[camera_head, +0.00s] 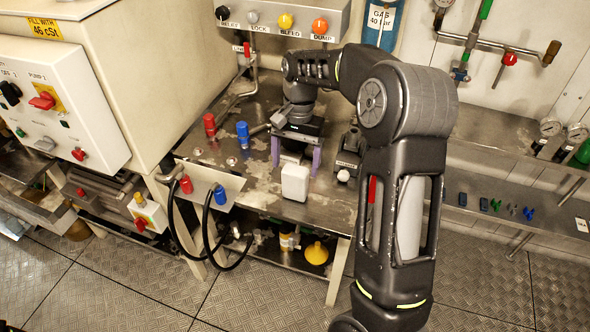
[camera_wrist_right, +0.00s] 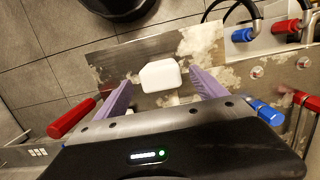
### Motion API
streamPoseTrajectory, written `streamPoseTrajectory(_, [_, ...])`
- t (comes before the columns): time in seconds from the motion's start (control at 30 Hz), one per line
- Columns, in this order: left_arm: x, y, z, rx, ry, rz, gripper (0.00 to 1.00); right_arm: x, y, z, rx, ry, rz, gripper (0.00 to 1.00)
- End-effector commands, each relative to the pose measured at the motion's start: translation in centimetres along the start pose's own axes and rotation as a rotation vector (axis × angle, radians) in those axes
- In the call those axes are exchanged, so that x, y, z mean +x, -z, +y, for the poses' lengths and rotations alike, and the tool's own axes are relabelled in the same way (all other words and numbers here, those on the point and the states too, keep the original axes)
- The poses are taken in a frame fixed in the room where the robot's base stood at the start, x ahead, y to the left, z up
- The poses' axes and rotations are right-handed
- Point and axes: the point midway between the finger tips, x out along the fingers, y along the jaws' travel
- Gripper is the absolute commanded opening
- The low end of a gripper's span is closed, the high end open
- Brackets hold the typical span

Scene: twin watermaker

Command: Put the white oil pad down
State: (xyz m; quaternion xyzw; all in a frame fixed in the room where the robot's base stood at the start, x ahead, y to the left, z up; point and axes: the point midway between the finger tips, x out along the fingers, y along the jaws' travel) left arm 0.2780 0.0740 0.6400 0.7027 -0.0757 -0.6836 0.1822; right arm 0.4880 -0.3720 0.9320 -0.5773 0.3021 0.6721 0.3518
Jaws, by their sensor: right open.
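The white oil pad (camera_head: 295,182) is a small white block with rounded corners at the front edge of the metal bench (camera_head: 262,195). It also shows in the right wrist view (camera_wrist_right: 161,75), at the ends of the purple fingers. My right gripper (camera_head: 297,163) is open, just behind the pad in the head view. In the right wrist view its fingers (camera_wrist_right: 161,88) stand on either side of the pad with a gap on both sides. Whether the pad rests fully flat is hard to tell. My left gripper is not in view.
Red (camera_head: 210,125) and blue (camera_head: 242,133) handles stand on the bench to the left. A dark fitting (camera_head: 347,160) is right of the gripper. Black hoses (camera_head: 207,225) hang at the front left. A yellow funnel (camera_head: 317,253) sits on the shelf below.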

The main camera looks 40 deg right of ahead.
Motion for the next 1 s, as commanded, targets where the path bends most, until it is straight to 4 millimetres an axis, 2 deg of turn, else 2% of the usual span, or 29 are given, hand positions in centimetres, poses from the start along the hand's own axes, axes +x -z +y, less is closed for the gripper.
streamPoseTrajectory(0.2, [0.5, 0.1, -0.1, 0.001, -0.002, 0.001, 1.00, -4.8, 0.1, -0.1, -0.001, 0.004, 0.004, 0.81])
streamPoseTrajectory(0.33, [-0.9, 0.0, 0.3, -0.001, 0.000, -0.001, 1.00, -7.9, -0.1, -0.1, -0.002, 0.000, 0.001, 0.81])
streamPoseTrajectory(0.4, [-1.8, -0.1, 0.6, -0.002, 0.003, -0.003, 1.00, -8.7, -0.1, -0.1, -0.002, -0.001, 0.000, 0.81])
streamPoseTrajectory(0.57, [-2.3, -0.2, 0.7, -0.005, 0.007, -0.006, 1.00, -9.3, 0.0, 0.0, 0.000, 0.000, 0.001, 0.81])
streamPoseTrajectory(1.0, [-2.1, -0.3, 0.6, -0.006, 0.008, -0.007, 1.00, -9.1, 0.0, 0.0, 0.000, 0.000, 0.000, 0.81])
